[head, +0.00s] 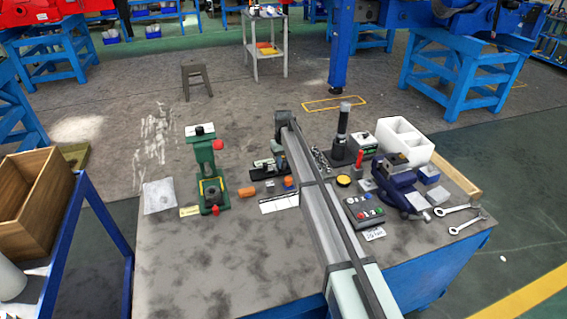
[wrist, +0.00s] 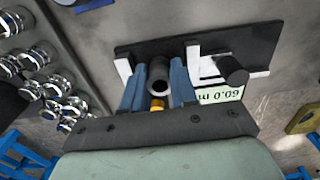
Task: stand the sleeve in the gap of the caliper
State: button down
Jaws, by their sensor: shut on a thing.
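In the wrist view, my gripper (wrist: 157,78) has its two blue fingers shut on a dark grey sleeve (wrist: 159,67), whose round open end faces the camera. Behind it is the caliper (wrist: 252,43), a long black bar with white jaws and a small readout showing 60.0. One white jaw is left of my fingers and the other right of them, so the sleeve appears between the jaws. Whether the sleeve touches the base is not clear. In the head view, the caliper (head: 264,169) is small and dark; my arm hides the sleeve and fingertips.
A green press (head: 205,172) stands left on the bench. A black column (head: 342,132), a white box (head: 404,140) and a blue vise (head: 402,188) stand right. The front left of the bench is clear.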

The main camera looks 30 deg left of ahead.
aim_at(284, 161)
jog(key=shift+f, duration=0.1)
jog(key=c, duration=1.2)
grip_release()
jog(key=shift+o, duration=0.2)
notch_tip(284, 161, up, 12)
